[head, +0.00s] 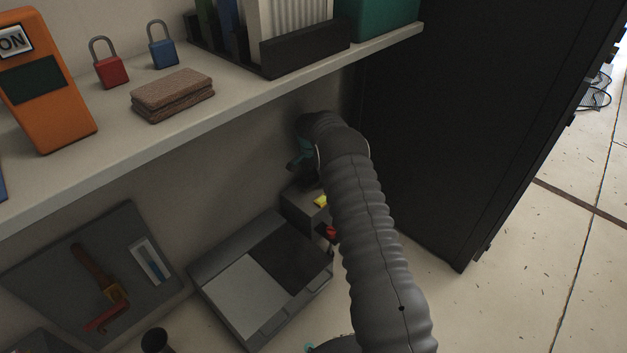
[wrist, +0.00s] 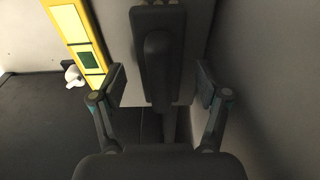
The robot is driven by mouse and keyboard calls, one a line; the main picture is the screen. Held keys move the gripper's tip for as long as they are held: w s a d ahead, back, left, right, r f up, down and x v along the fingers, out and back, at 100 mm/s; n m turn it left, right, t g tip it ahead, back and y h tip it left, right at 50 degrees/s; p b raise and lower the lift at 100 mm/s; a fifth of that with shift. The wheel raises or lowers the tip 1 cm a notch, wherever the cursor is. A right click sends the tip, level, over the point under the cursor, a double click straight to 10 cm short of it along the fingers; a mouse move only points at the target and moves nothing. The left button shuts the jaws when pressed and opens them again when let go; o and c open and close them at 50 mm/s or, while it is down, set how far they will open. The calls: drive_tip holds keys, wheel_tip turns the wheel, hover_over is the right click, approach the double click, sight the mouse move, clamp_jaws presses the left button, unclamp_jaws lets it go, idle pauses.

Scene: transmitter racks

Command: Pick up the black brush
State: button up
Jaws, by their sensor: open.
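A black object that looks like the black brush (wrist: 157,52) stands out in the upper middle of the wrist view, with a long rounded part along its face. My gripper (wrist: 160,84) is open, with one finger on each side of it. Gaps show between the fingers and the black object, and I cannot tell how far it is in depth. In the head view, my gripper (head: 302,158) is mostly hidden behind my arm, below the shelf near the wall. I cannot make out the black brush there.
The shelf (head: 140,152) overhangs on the left, holding padlocks and a brown block. A black cabinet (head: 440,130) stands close on the right. A yellow device (wrist: 78,30) is left of my gripper.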

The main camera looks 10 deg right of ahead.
drive_tip(key=shift+w+f, duration=0.1)
drive_tip(key=shift+f, duration=0.7)
drive_tip(key=c, duration=1.3)
drive_tip(key=shift+r, duration=0.5)
drive_tip(key=r, duration=0.2)
drive_tip(key=d+r, duration=0.1)
drive_tip(key=shift+r, duration=0.35)
drive_tip(key=d+r, duration=0.2)
drive_tip(key=d, duration=0.1)
drive_tip(key=d+r, duration=0.2)
drive_tip(key=d, duration=0.2)
drive_tip(key=s+d+r, duration=0.1)
drive_tip(key=d+r, duration=0.1)
drive_tip(key=d, duration=0.1)
drive_tip(key=shift+s+d+r+p, duration=0.1)
drive_tip(key=shift+d+r+p, duration=0.05)
drive_tip(key=shift+d+p, duration=0.25)
